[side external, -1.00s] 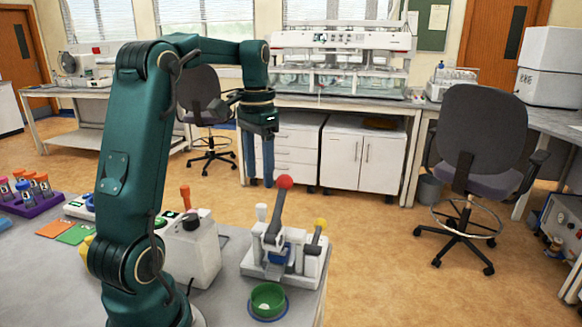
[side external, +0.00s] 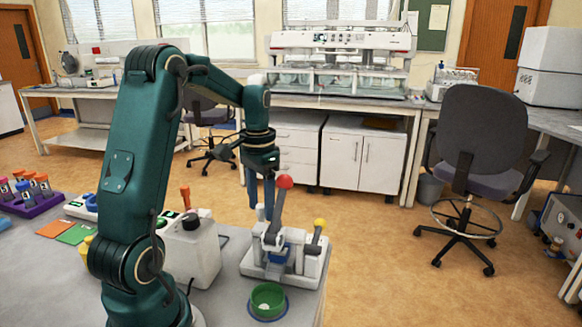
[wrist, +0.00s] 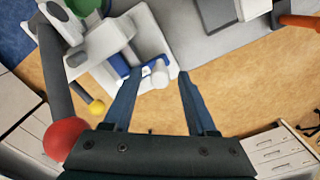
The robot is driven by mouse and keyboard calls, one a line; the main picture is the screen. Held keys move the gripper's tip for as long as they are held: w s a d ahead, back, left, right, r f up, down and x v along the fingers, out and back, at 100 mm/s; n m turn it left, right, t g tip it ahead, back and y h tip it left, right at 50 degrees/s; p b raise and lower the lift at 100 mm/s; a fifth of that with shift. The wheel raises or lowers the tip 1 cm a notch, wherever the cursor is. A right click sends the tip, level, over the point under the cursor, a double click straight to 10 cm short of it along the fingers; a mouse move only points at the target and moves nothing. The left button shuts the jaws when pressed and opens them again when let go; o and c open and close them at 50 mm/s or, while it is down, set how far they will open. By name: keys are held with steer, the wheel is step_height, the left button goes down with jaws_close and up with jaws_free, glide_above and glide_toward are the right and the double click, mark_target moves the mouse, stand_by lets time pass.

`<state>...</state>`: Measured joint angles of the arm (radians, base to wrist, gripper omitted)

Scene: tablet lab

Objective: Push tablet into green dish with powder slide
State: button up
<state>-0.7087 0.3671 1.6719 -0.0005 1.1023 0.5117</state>
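A small white tablet press (side external: 290,262) stands near the table edge, with a red-ball lever (side external: 284,182) and a yellow-knobbed lever (side external: 319,224). A white knob (side external: 261,212) stands at its back left; it also shows in the wrist view (wrist: 160,76), beside blue parts of the press. I cannot tell for sure which part is the powder slide. My gripper (side external: 261,204) points down over the knob, its two blue fingers apart, with the knob between the fingertips (wrist: 160,74) in the wrist view. The green dish (side external: 267,299) sits in front of the press. I cannot make out a tablet.
A white bottle (side external: 194,250) with a black cap stands left of the press. Farther left are coloured cards (side external: 75,233) and a purple rack (side external: 38,205) of tubes. The red-ball lever (wrist: 66,138) rises close to my gripper.

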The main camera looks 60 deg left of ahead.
jaws_close()
stand_by(1.2)
